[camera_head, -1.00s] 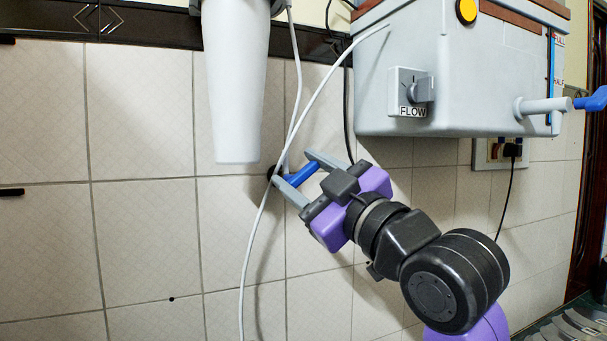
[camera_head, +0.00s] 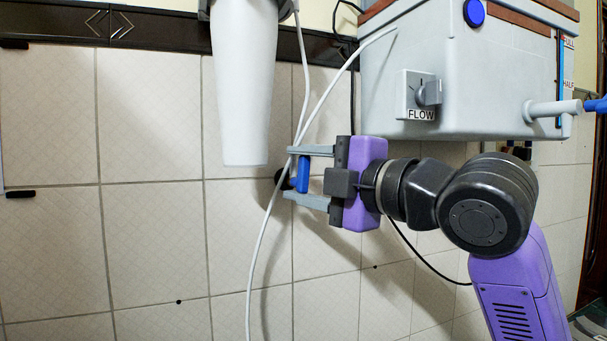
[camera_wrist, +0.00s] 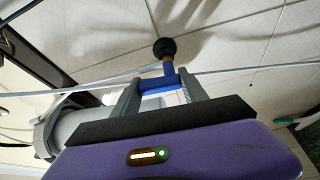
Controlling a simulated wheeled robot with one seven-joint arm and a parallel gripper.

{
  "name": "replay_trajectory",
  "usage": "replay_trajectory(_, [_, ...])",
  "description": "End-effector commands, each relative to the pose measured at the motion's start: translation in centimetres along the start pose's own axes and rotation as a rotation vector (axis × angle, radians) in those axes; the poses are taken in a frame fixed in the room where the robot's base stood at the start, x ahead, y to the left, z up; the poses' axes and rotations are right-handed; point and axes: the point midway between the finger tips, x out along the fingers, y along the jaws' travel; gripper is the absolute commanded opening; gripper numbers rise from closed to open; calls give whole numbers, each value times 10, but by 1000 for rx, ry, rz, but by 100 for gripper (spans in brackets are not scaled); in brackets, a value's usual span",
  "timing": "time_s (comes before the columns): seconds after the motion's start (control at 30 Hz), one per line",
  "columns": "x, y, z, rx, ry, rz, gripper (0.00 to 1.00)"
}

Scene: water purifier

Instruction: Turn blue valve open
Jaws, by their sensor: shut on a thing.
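The blue valve handle (camera_head: 302,173) is on the tiled wall, below and right of the white cylinder, and stands upright in the head view. My gripper (camera_head: 300,176) is shut on it, one finger above and one below. In the wrist view the blue handle (camera_wrist: 158,86) lies between the two fingers, in front of a round black wall fitting (camera_wrist: 164,47). The fitting is partly hidden in the head view.
A grey purifier box (camera_head: 480,85) with a FLOW knob (camera_head: 427,93) hangs above my arm. Its spout (camera_head: 553,110) has a blue lever (camera_head: 596,105). A white cylinder (camera_head: 243,90) hangs left. White tubes (camera_head: 325,88) run close by my fingers.

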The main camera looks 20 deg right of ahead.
Motion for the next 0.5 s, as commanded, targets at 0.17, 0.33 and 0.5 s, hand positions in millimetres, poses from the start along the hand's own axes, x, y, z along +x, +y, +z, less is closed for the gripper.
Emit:
replay_trajectory(0.17, [1,-1,-1,-61,1,-27,10])
replay_trajectory(0.33, [1,-1,-2,-89,1,-39,10])
replay_trajectory(0.5, [1,-2,-2,-97,2,-43,11])
